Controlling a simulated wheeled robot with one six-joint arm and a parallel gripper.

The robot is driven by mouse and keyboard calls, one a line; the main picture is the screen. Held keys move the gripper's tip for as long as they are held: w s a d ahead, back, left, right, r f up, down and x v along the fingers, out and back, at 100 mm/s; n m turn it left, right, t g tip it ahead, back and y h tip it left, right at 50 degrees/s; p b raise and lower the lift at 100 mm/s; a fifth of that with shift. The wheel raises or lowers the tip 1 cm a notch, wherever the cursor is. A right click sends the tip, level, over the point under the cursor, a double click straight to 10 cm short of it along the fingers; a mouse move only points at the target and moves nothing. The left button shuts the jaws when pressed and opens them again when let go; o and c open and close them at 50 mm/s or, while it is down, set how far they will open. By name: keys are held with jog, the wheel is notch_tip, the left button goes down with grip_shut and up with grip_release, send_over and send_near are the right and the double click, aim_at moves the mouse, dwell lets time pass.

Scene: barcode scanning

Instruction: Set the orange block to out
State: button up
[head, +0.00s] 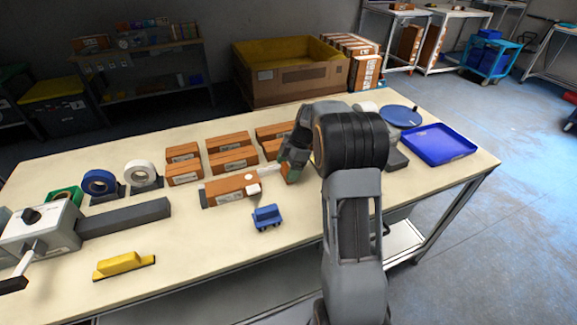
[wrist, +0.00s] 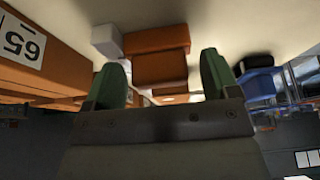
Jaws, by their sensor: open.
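Several orange-brown boxes with white labels stand on the table; I cannot tell which one is the task's orange block. One orange box (head: 230,189) lies in front of the rows, with a small white piece at its right end. My gripper (head: 294,156) hangs at the right end of the rows, partly hidden by my arm. In the wrist view my green fingers (wrist: 162,78) are apart, with nothing clearly held. An orange block (wrist: 158,69) shows beyond and between them. A larger box (wrist: 38,50) marked 65 is at left. No spot marked "out" is readable.
A blue tray (head: 440,144) and a round blue lid (head: 400,116) are at the table's right end. A small blue object (head: 267,217) and a yellow one (head: 124,265) lie near the front. A grey device (head: 42,232) and tape rolls stand at left. The front middle is mostly clear.

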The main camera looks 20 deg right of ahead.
jog(key=v, duration=1.4)
jog(key=shift+f, duration=0.15)
